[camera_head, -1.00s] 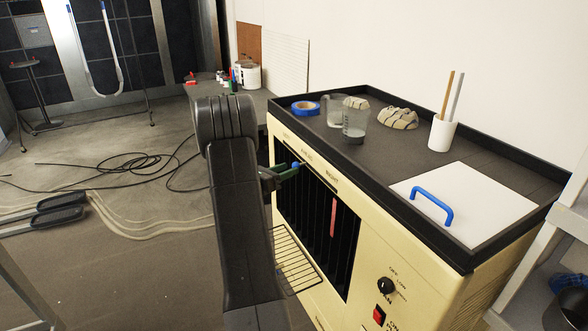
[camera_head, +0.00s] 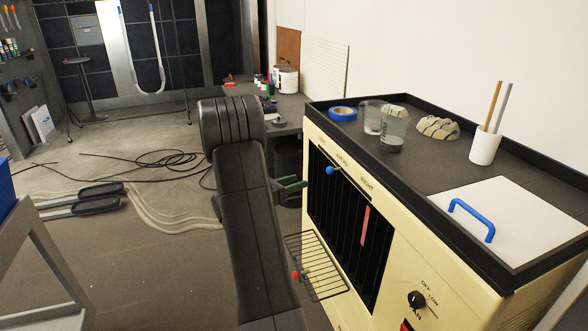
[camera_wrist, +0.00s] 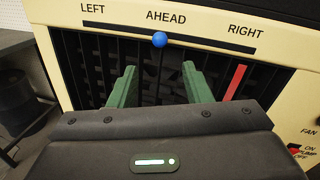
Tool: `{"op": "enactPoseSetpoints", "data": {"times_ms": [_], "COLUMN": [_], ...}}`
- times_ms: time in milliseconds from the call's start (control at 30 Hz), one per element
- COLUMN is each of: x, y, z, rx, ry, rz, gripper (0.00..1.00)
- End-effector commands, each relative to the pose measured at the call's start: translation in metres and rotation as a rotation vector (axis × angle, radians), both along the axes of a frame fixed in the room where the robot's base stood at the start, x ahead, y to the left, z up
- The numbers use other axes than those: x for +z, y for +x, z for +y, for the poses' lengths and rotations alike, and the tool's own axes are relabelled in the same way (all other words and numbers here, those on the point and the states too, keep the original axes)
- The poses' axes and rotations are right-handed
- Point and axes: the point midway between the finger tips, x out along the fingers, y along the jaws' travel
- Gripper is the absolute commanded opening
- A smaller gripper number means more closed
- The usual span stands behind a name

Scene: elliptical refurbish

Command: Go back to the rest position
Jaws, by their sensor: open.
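My gripper (camera_wrist: 160,86) is open, with its two green fingers apart and nothing between them. In the head view my gripper (camera_head: 292,187) is partly hidden by my dark arm and sits left of the cream cabinet (camera_head: 399,240). The wrist view shows the cabinet's vent front with a blue knob (camera_wrist: 159,40) on a slot under the word AHEAD. The knob is beyond the fingertips and apart from them. It also shows in the head view (camera_head: 330,171), right of the gripper.
A wire rack (camera_head: 318,268) juts from the cabinet's lower front. On top are blue tape (camera_head: 343,114), beakers (camera_head: 391,132), a white cup (camera_head: 484,147) and a blue-handled panel (camera_head: 530,215).

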Motion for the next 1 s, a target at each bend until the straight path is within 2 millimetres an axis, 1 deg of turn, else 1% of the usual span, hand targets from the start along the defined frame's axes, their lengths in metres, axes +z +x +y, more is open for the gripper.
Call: {"op": "enactPoseSetpoints", "data": {"times_ms": [167,500,700,867,1000], "x": [0.0,0.001,0.001,0.001,0.0], "y": [0.009,0.044,0.061,0.071,0.065], "z": [-0.017,-0.074,-0.103,-0.118,-0.119], "rx": [-0.004,-0.004,-0.003,-0.002,0.0], "ry": [0.0,0.0,0.0,-0.001,-0.001], "rz": [0.0,-0.001,0.001,0.001,0.0], "gripper": [0.44,0.44,0.44,0.44,0.44]}}
